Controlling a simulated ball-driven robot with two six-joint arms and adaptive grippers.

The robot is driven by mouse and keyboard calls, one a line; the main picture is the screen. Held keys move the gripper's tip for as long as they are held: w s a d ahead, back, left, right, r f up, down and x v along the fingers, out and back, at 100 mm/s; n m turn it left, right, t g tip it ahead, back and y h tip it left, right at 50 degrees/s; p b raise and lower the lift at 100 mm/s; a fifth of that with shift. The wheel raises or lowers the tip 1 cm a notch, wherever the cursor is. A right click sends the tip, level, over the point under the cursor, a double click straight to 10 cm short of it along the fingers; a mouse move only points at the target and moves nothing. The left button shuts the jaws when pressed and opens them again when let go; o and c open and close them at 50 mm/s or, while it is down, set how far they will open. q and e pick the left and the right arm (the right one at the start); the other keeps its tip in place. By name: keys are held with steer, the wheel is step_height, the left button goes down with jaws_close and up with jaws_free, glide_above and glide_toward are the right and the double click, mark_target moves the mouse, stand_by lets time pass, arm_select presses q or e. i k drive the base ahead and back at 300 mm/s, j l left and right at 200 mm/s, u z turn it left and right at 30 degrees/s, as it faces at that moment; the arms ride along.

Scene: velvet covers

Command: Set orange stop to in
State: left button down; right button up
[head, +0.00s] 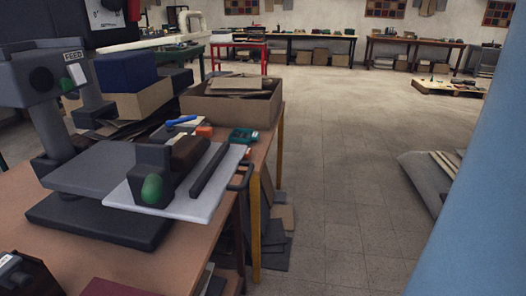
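A small orange piece (204,132) shows behind the white plate (180,208) of the machine on the wooden bench (150,258). It is partly hidden by the dark block (190,150) in front of it. I cannot tell whether it is the orange stop, nor whether it is in or out. A green round knob (152,189) sits on the front of the dark housing on the plate, and a dark bar (209,170) lies along the plate's right side. Neither of my grippers is in view.
A grey machine head marked FEED (45,72) stands at the left. A cardboard box (232,108) with flat sheets stands at the bench's back, near a teal item (242,137). Open tiled floor (345,170) lies right of the bench.

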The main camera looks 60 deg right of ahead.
mark_target(205, 132)
steer(key=k+l+z, duration=0.15)
steer(key=z, duration=1.15)
